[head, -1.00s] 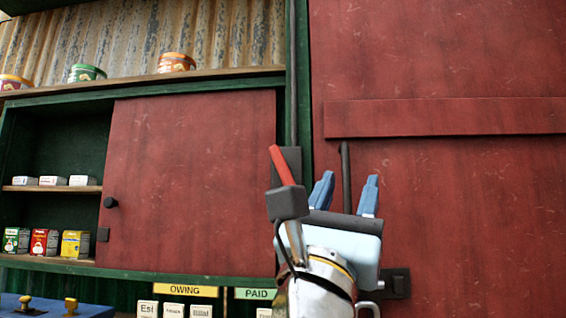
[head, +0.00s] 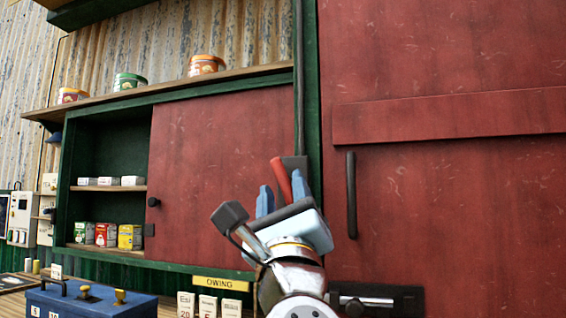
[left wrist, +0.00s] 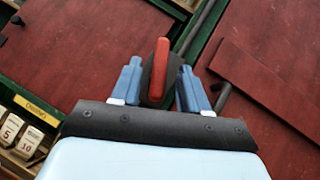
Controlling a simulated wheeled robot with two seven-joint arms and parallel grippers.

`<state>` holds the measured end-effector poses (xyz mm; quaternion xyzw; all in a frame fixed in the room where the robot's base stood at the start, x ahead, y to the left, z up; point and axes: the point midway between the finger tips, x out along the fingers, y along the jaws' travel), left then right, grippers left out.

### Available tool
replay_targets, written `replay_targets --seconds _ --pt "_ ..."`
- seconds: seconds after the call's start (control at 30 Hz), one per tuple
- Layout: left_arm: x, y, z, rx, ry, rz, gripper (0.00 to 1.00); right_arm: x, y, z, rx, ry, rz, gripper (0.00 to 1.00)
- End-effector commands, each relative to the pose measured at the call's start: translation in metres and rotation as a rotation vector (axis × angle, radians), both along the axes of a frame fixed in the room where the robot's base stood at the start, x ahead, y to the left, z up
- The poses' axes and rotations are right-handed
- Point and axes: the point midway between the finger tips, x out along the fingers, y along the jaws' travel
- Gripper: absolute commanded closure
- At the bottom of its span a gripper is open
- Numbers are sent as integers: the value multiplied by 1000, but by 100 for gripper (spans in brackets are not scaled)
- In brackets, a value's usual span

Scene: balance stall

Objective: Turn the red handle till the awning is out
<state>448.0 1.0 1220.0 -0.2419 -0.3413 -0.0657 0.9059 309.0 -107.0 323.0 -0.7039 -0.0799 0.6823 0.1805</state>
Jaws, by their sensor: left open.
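The red handle (head: 281,178) sits beside a dark grey mount on the green post, between the sliding cupboard door and the big red door. My left gripper (head: 281,196) is raised in front of it, with its two blue fingers apart. In the left wrist view the red handle (left wrist: 160,68) stands between the open fingers (left wrist: 155,85), with a dark plate behind it. I cannot tell whether either finger touches it. The awning cannot be made out. My right gripper is in no view.
A big red door with a dark vertical pull (head: 351,195) and a latch (head: 378,300) is on the right. A shelf (head: 230,76) with tubs runs above the cupboard. A blue cash box (head: 90,300) and an OWING label (head: 221,284) are lower left.

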Motion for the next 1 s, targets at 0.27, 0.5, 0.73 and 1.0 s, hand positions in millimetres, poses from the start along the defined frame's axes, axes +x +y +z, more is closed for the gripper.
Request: replay_targets --seconds 0.27,0.5,0.73,1.0 --pt "24 1 21 1 1 0 55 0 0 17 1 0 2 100" --pt "25 1 21 1 0 1 55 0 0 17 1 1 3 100" --pt "25 1 21 1 0 0 81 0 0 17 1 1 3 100" --pt "25 2 21 3 -1 1 100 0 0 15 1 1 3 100"
